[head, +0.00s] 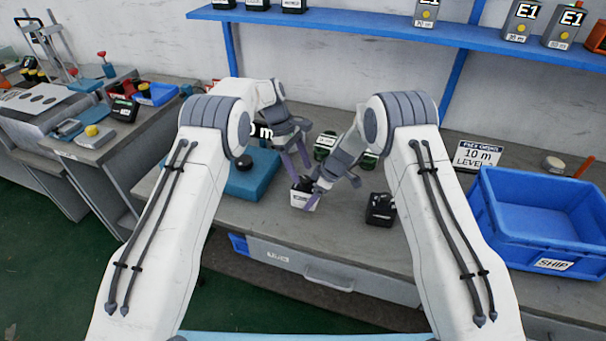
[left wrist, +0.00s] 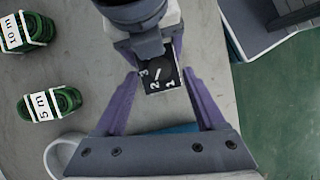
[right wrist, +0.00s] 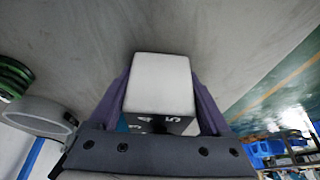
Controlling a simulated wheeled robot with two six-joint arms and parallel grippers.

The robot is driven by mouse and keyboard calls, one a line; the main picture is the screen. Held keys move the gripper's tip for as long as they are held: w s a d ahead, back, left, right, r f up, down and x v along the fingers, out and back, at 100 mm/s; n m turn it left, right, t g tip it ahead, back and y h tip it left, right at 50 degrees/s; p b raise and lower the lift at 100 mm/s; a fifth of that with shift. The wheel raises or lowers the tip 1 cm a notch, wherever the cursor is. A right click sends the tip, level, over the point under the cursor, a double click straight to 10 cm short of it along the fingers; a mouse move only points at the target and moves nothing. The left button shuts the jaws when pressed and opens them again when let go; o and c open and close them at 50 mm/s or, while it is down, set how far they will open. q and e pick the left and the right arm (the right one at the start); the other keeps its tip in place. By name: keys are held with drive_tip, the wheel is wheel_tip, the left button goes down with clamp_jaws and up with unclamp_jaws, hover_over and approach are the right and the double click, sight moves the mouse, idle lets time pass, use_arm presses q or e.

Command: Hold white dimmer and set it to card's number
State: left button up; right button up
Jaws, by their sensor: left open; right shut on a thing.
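The white dimmer (head: 303,202) is clear of the black dimmer (head: 380,211) to its right. My right gripper (head: 312,190) is shut on it; in the right wrist view the white body (right wrist: 160,82) sits between the purple fingers. Its black dial face (left wrist: 160,78) shows 1, 2 and 3 and a white pointer mark in the left wrist view. My left gripper (head: 297,168) is open, its fingers on either side of that face and apart from it. The order card (head: 478,154) reads 10 m and LEVEL; its level digit is too small to read surely.
Green cords (left wrist: 42,105) marked 5 m and 10 m lie beside the grippers. A blue block (head: 252,178) with a black knob stands at left. A blue SHIP bin (head: 545,220) stands at right. A blue shelf (head: 370,25) with E1 boxes runs above.

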use_arm(q)
drive_tip(key=v, duration=0.9)
drive_tip(key=shift+r, duration=0.15)
use_arm(e)
drive_tip(key=o, duration=1.3)
drive_tip(key=shift+c, duration=0.2)
